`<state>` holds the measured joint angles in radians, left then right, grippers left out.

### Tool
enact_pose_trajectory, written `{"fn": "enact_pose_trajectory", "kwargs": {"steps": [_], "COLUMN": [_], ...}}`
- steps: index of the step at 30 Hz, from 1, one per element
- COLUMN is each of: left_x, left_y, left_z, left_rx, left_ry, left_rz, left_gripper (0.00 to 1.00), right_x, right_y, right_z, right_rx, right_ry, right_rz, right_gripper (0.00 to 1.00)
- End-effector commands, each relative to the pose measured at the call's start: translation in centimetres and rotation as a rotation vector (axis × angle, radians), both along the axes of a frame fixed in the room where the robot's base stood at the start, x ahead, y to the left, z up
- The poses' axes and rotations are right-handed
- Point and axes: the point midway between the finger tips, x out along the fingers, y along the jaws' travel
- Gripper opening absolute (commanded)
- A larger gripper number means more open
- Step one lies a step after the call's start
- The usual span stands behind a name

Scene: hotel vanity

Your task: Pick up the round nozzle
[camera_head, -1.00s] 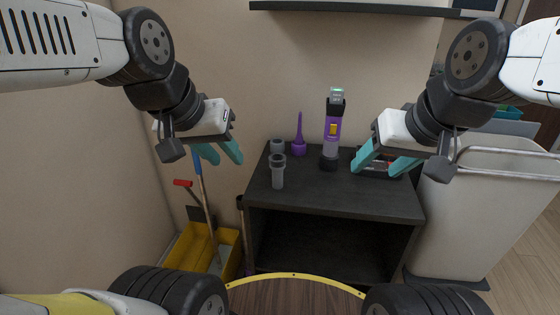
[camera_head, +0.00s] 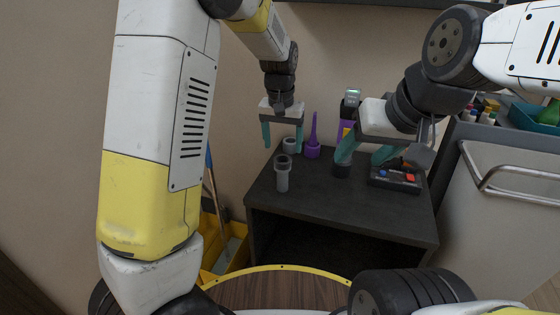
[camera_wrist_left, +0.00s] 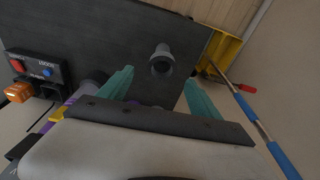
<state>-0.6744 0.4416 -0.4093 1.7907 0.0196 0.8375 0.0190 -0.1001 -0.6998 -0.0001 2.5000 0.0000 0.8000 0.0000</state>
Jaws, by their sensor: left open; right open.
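Two grey round pieces stand on the dark cabinet top (camera_head: 330,205), and I cannot tell for sure which is the round nozzle. The front one, a grey tube with a wide round collar (camera_head: 282,172), stands upright. A shorter grey round piece (camera_head: 290,145) stands behind it, partly hidden by my left gripper. My left gripper (camera_head: 282,142) is open, pointing down and empty, beyond the front tube. In the left wrist view, the tube (camera_wrist_left: 161,62) shows ahead between the open fingers, apart from them. My right gripper (camera_head: 364,155) is open and empty over the cabinet's right part.
A purple pointed nozzle (camera_head: 313,140) stands just right of my left gripper. A purple and grey hand vacuum (camera_head: 348,112) is partly hidden behind my right gripper. A dark box with buttons (camera_head: 396,180) lies at the cabinet's right. A yellow bucket (camera_head: 232,250) stands left of the cabinet.

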Motion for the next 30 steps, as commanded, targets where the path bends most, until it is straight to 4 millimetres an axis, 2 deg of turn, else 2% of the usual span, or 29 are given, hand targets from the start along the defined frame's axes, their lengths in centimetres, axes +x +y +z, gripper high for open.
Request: {"fn": "enact_pose_trajectory", "kwargs": {"steps": [16,20,26,30], "left_x": [1.2,1.3,1.3,1.3], "left_y": [0.1,0.1,0.1,0.0], "left_z": [-6.8,-7.6,-7.6,-7.6], "left_rx": [0.004,0.002,0.001,0.001], "left_ry": [0.003,0.001,0.001,0.001], "left_rz": [0.001,0.000,0.000,0.000], "left_gripper": [0.73,0.73,0.73,0.48], "right_x": [0.0,0.0,0.0,0.0], "right_y": [0.0,0.0,0.0,0.0], "right_z": [0.0,0.0,0.0,0.0], "right_rx": [0.000,0.000,0.000,0.000], "right_ry": [0.000,0.000,0.000,0.000], "right_rz": [0.000,0.000,0.000,0.000], "right_gripper": [0.58,0.58,0.58,0.58]}}
